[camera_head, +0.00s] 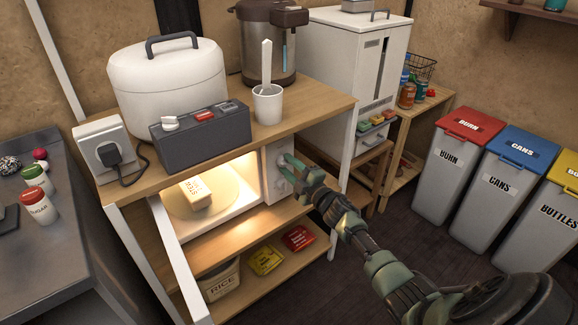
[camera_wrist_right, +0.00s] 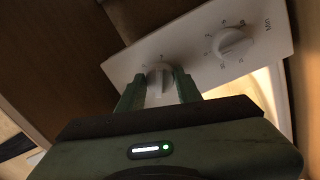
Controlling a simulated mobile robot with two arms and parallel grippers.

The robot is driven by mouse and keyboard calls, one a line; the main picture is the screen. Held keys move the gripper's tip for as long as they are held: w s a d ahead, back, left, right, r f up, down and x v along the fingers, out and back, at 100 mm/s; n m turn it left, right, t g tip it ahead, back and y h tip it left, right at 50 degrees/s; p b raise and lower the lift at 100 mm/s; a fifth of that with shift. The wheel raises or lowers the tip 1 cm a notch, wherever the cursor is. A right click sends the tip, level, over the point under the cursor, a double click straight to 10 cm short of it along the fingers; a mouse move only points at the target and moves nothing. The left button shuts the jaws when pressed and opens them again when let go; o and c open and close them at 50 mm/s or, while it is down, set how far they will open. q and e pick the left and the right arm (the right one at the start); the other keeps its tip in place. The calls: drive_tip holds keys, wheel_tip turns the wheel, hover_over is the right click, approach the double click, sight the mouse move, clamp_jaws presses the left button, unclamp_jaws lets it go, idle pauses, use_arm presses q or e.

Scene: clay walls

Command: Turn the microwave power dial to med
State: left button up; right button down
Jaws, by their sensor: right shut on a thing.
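The microwave (camera_head: 272,180) sits on the shelf below the wooden top. Its inside is lit, and a small lettered box (camera_head: 196,193) rests on its round plate. Its white control panel is at its right side and shows in the right wrist view (camera_wrist_right: 195,45). One dial (camera_wrist_right: 160,76) is between the fingers of my right gripper (camera_wrist_right: 158,90), which is shut on it. The fingers partly hide this dial and its markings. Another dial (camera_wrist_right: 231,43), with printed marks around it, is free beside it. In the head view my right gripper (camera_head: 292,172) is at the panel. My left gripper is out of view.
A white cabinet (camera_head: 345,80) stands to the right. Bins (camera_head: 455,165) line the right wall, with open floor before them.

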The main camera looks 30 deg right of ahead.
drive_tip(key=c, duration=1)
unclamp_jaws()
drive_tip(key=shift+d, duration=0.1)
drive_tip(key=shift+o, duration=0.2)
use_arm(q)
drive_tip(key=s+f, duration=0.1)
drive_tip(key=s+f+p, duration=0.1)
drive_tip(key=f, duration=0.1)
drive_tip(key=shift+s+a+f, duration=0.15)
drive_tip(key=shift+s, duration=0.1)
use_arm(e)
drive_tip(key=s, duration=0.7)
drive_tip(key=shift+s+d+f, duration=0.15)
drive_tip(key=shift+s+f, duration=0.1)
drive_tip(key=shift+s, duration=0.15)
